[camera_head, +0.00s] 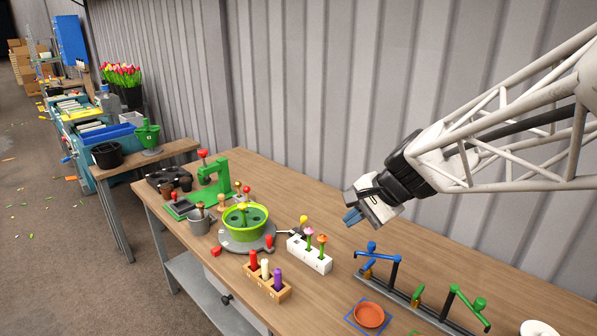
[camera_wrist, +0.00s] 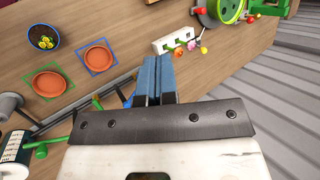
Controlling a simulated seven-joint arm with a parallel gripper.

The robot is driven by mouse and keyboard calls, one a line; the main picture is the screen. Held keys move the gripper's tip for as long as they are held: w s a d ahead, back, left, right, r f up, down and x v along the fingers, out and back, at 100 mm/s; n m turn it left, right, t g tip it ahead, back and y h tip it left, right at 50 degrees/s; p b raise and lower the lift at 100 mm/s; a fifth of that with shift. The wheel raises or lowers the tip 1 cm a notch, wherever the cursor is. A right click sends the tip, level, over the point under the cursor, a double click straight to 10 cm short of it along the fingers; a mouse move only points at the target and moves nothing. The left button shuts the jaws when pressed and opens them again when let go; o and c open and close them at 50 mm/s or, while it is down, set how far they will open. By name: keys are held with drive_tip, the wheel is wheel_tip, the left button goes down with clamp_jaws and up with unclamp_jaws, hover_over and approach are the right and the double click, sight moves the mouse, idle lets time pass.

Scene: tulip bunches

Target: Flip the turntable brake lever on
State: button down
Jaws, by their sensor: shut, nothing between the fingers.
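The grey turntable (camera_head: 228,243) stands on the workbench in the head view, with a lime-green bowl (camera_head: 244,228) on it. A dark, short lever-like arm (camera_head: 289,233) reaches out from its right side. A red knob (camera_head: 269,241) stands at its front edge. I cannot tell for certain which of these is the brake lever. Part of the green bowl (camera_wrist: 228,10) shows at the top of the wrist view. My gripper (camera_head: 352,217) is shut and empty, above the bench to the right of the turntable. Its blue fingers (camera_wrist: 153,65) are together in the wrist view.
A white block (camera_head: 310,255) with flowers stands between turntable and gripper. A wooden block (camera_head: 267,287) with coloured pegs is in front. A rail with blue and green levers (camera_head: 400,293) and a terracotta saucer (camera_head: 369,315) lie to the right. A green press (camera_head: 215,178) stands behind.

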drive_tip(key=w+d+f+m+t+y, duration=0.2)
drive_tip(key=w+f+m, duration=0.5)
drive_tip(key=w+f, duration=0.4)
drive_tip(key=w+d+f+m+t+y, duration=0.1)
drive_tip(key=w+d+f+m+t, duration=0.1)
drive_tip(key=w+f+m, duration=0.5)
drive_tip(key=w+d+f, duration=0.1)
drive_tip(key=w+f, duration=0.3)
drive_tip(key=w, duration=0.4)
drive_tip(key=shift+w+f+m+y, duration=0.15)
drive_tip(key=shift+f+m+y, duration=0.15)
drive_tip(key=shift+m+y, duration=0.1)
drive_tip(key=shift+a, duration=0.1)
drive_tip(key=x, duration=1)
drive_tip(key=shift+r, duration=0.1)
drive_tip(key=shift+w+a+r, duration=0.3)
drive_tip(key=shift+w+a, duration=0.25)
drive_tip(key=shift+a, duration=0.25)
drive_tip(key=shift+w+a+r, duration=0.35)
drive_tip(key=shift+w+a, duration=0.15)
drive_tip(key=shift+a, duration=0.25)
